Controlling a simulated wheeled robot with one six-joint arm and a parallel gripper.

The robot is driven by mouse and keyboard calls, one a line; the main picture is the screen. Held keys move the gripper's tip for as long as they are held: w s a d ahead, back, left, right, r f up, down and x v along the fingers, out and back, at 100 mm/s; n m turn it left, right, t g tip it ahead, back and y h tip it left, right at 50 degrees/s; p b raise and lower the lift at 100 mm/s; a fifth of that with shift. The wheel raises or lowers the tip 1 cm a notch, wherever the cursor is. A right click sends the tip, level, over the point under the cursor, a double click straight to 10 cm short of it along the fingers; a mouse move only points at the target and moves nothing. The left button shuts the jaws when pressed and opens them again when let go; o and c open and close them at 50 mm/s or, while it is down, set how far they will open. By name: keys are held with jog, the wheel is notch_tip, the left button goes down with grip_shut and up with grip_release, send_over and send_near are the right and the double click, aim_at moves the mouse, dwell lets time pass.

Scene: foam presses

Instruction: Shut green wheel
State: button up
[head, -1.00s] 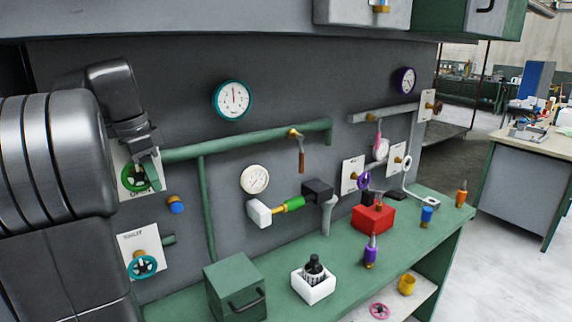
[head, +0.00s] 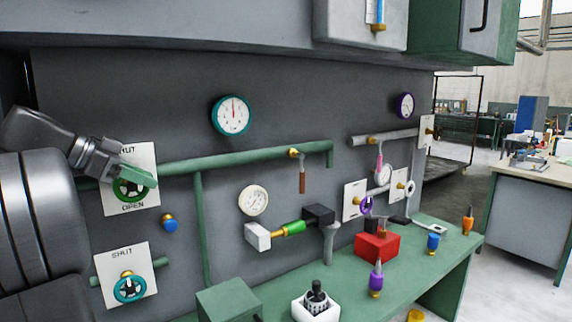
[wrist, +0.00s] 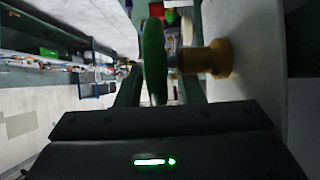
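The green wheel (head: 133,190) is mounted on a white plate (head: 145,158) at the left of the panel. The plate reads SHUT at the top and OPEN at the bottom. My gripper (head: 136,180) reaches the wheel from the upper left and covers part of it. In the wrist view the green wheel (wrist: 154,55) is seen edge-on between my two fingers, with its brass stem (wrist: 210,58) to the right. The fingers stand apart on both sides of the rim, with gaps showing. Whether a fingertip touches the wheel I cannot tell.
A teal wheel (head: 129,288) on another plate sits below, and a blue knob (head: 170,224) is to the right. A green pipe (head: 240,150) runs right from the plate. The green bench (head: 400,270) holds several items.

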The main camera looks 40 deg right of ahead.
jog(key=shift+a+h, duration=0.2)
jog(key=shift+h, duration=0.7)
jog(key=p+v, duration=0.5)
jog(key=v, duration=0.8)
jog(key=shift+a+r, duration=0.25)
jog(key=shift+a, duration=0.05)
jog(key=shift+p, duration=0.35)
